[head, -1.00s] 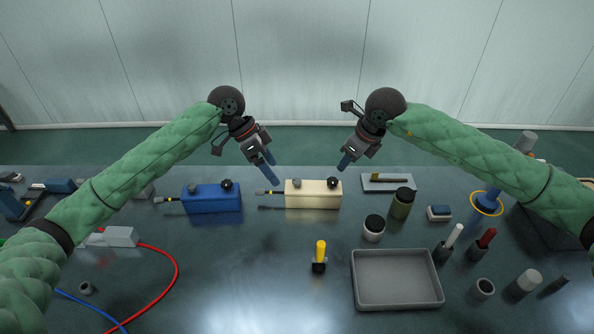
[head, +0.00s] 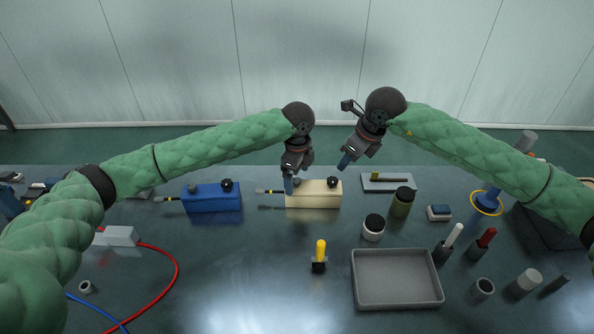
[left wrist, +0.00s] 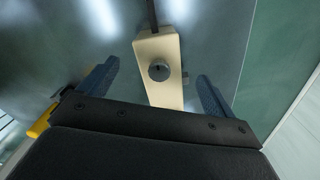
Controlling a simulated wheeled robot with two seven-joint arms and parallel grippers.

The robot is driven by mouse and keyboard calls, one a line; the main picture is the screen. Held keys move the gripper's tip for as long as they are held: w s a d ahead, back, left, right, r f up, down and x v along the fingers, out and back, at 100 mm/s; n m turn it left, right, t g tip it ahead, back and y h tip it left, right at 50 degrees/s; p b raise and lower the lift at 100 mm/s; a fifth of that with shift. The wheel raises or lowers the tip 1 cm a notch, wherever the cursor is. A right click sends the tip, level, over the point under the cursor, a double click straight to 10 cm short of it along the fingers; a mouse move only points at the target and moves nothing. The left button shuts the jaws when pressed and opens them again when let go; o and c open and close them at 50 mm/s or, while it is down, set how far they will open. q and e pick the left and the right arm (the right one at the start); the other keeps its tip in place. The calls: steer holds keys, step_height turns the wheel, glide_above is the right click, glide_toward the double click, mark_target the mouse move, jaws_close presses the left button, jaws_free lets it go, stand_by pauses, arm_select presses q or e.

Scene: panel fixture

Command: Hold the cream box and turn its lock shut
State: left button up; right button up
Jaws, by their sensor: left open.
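The cream box (head: 318,196) stands on the dark table, with a black knob (head: 333,182) on the right part of its top and a dark rod with a yellow band (head: 268,191) at its left end. My left gripper (head: 289,190) is above the left end of the box and hides the grey knob there. In the left wrist view, the open blue fingers (left wrist: 158,88) are either side of the cream box (left wrist: 160,92), apart from it, with a round grey knob (left wrist: 159,70) between them. My right gripper (head: 346,163) hangs above and behind the right end of the box; its jaw opening is unclear.
A blue box (head: 212,200) with similar knobs stands to the left. A yellow-handled tool (head: 320,256) is in front, and a grey tray (head: 397,303) is at front right. Jars (head: 374,228) stand right of the box. The table directly in front of the box is clear.

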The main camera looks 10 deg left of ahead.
mark_target(297, 189)
arm_select(q)
steer(key=shift+f, duration=3.05)
steer(key=c, duration=1.6)
steer(key=shift+o, duration=0.2)
arm_select(e)
steer(key=shift+o, duration=0.4)
